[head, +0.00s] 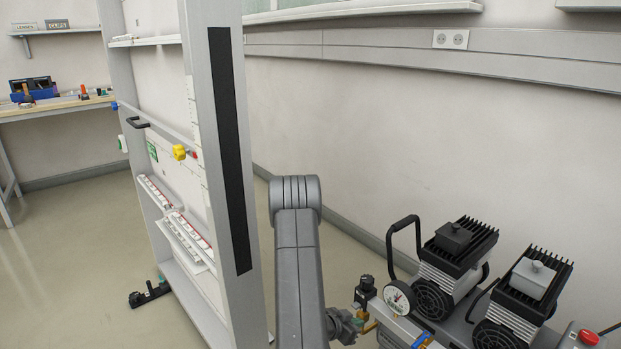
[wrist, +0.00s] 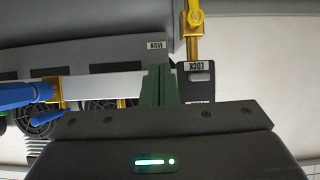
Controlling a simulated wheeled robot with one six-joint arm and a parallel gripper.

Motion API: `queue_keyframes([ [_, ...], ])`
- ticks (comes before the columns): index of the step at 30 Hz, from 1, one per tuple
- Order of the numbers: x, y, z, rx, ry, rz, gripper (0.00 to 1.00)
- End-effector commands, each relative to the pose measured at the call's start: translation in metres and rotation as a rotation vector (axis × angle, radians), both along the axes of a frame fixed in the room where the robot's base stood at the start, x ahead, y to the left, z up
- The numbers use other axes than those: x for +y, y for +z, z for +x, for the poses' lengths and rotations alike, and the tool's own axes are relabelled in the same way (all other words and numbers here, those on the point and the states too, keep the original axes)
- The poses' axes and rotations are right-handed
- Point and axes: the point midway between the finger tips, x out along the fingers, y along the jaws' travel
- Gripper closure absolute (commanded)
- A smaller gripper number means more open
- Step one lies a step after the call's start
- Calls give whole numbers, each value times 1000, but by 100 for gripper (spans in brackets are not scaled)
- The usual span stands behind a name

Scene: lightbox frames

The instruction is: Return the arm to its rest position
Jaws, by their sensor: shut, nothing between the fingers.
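My arm (head: 298,255) rises in the lower middle of the head view and bends down towards the air compressor. Its end is hidden there or hard to make out. In the wrist view my gripper (wrist: 158,84) shows as two dark green fingers pressed together, with nothing between them.
The compressor (head: 455,255), with a gauge (head: 398,298) and black handle, stands right of my arm. A tall grey frame (head: 222,150) stands close on the left.

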Motion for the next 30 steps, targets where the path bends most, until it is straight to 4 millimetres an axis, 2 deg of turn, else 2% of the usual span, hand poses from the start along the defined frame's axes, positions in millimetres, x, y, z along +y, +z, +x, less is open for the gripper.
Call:
queue_keyframes([
  [3, 13, 10, -9, 0, 1, 0, 100],
  [9, 24, 17, -17, 0, 1, 0, 100],
  [23, 25, 19, -19, -2, 0, 1, 100],
  [30, 24, 34, -25, -4, 12, 19, 100],
])
